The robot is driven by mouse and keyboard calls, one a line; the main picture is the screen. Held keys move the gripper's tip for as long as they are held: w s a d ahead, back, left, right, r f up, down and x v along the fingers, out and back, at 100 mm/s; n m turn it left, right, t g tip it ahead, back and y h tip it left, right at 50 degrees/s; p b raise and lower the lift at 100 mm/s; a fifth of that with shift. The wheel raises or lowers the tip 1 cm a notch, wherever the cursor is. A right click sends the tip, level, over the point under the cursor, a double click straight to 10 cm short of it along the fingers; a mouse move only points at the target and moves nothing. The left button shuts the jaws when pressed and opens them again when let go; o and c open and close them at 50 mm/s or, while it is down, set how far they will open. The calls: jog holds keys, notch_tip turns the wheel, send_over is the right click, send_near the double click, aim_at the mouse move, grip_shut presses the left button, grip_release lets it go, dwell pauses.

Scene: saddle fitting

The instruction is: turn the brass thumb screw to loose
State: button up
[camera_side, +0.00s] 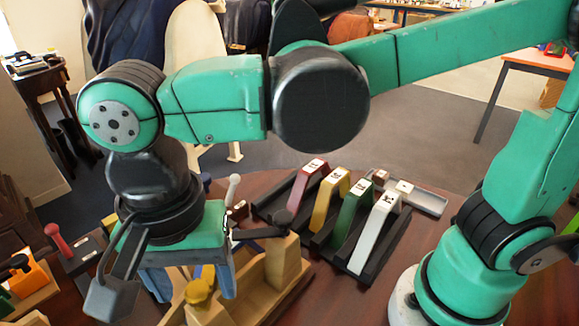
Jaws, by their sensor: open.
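The brass thumb screw (199,294) shows as a yellow knob low in the picture, at a pale wooden fixture (281,262). My gripper (194,296) points down over it with blue fingers apart, one to the left and one to the right of the knob in this view. The gripper is open. I see no clear contact between fingers and knob. The screw's lower part and much of the fixture's left side are hidden by the gripper or cut by the bottom edge.
A black rack (318,222) holds red, yellow, green and white handled pieces right of the fixture. A grey tray (428,202) lies behind it. A red-knobbed piece (59,238) and an orange block (31,278) stand at left. Bare tabletop (345,300) shows at front right.

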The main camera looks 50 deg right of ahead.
jog(key=shift+f, duration=0.15)
grip_shut()
